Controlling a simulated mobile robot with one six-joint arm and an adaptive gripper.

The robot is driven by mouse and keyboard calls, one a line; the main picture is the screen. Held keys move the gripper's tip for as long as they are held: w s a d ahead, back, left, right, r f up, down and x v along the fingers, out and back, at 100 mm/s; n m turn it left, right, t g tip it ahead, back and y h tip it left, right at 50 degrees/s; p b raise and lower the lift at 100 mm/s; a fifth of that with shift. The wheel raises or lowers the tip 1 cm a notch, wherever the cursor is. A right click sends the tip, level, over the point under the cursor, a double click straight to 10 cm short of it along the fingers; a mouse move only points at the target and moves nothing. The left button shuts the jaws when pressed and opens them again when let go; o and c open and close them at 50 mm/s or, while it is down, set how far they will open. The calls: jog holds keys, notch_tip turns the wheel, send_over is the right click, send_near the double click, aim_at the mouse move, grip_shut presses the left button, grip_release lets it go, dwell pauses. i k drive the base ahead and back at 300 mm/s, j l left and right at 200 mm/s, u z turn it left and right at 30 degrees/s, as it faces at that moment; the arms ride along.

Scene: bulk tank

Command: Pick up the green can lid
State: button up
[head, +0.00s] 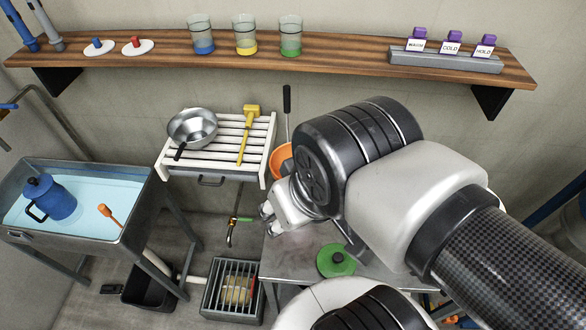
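The green can lid (335,262) is a round disc with a dark knob on top. It lies on the grey metal table (290,252), below my arm in the picture. My gripper (266,213) is near the table's back left corner, up and to the left of the lid and apart from it. The gripper is small and partly turned away, so its opening is unclear. I see nothing held in it.
A basin of water (104,198) at left holds a blue can (50,198) and an orange-handled tool (110,216). A slatted rack (213,150) carries a steel pan and yellow tool. An orange bowl (281,159) is behind my gripper. A wooden shelf (345,54) runs above.

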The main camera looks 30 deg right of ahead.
aim_at(332, 260)
jog(key=k+z, duration=0.3)
jog(key=k+l+z, duration=0.15)
jog(key=z, duration=0.7)
jog(key=j, duration=0.55)
